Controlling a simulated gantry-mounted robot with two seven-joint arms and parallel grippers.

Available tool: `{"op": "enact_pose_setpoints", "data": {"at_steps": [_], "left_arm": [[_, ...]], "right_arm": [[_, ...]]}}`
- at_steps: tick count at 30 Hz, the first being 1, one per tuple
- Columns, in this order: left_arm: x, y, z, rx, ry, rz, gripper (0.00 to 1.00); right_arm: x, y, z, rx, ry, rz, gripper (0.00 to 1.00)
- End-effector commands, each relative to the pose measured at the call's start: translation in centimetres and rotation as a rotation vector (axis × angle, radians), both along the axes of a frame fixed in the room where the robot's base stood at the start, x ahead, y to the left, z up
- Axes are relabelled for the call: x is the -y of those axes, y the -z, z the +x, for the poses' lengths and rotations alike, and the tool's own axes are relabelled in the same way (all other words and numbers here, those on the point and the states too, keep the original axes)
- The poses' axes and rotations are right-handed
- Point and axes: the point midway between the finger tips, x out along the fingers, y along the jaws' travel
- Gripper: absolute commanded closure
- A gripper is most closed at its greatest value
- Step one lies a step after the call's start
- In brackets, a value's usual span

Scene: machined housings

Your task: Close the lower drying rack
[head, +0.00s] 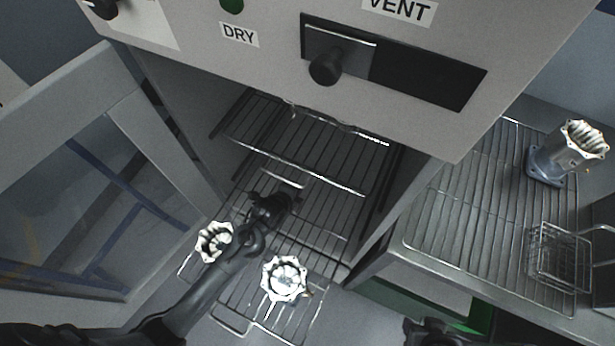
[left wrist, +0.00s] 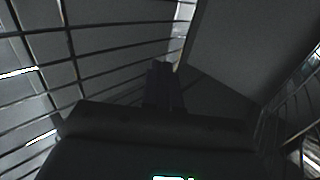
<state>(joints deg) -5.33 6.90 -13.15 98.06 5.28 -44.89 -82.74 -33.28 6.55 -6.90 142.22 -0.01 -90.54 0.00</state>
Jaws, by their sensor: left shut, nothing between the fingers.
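The lower drying rack (head: 250,318) is a wire shelf that sticks out of the front of the drying cabinet, with its front loop near the bottom of the head view. Two pale, scalloped machined housings stand on it, one at the left (head: 214,241) and one nearer the front (head: 285,279). My left arm reaches over the rack from the lower left. My left gripper (head: 278,203) is shut and empty, inside the cabinet opening above the rack wires. In the dark left wrist view its fingers (left wrist: 163,85) point toward a grey wall between wire bars. My right gripper (head: 435,332) shows only partly at the bottom edge.
An upper wire rack (head: 295,150) sits inside the cabinet. The glazed door (head: 90,190) stands open at left. The control panel (head: 270,50) overhangs the opening. At right, a wire-topped bench (head: 450,215) holds another housing (head: 560,153) and a wire basket (head: 558,258).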

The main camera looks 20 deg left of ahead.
Motion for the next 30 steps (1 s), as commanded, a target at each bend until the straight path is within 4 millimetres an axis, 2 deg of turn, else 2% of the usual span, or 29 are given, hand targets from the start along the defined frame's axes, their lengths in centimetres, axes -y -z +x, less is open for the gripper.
{"op": "enact_pose_setpoints", "data": {"at_steps": [3, 9, 18, 30], "left_arm": [[0.1, 1.9, 1.9, 0.001, -0.002, -0.002, 1.0], [0.4, 4.0, 4.4, 0.002, -0.001, -0.004, 1.0], [0.5, 3.7, 7.5, 0.002, -0.001, -0.002, 1.0], [0.5, 3.6, 7.9, 0.001, 0.0, -0.001, 1.0]], "right_arm": [[0.1, 1.2, 0.0, 0.0, -0.001, -0.002, 0.57], [0.3, 2.4, 0.0, 0.0, -0.006, -0.011, 0.57], [0.3, 3.3, 0.0, -0.001, -0.006, -0.011, 0.57], [0.1, 3.3, 0.0, -0.002, -0.001, -0.003, 0.57]]}}
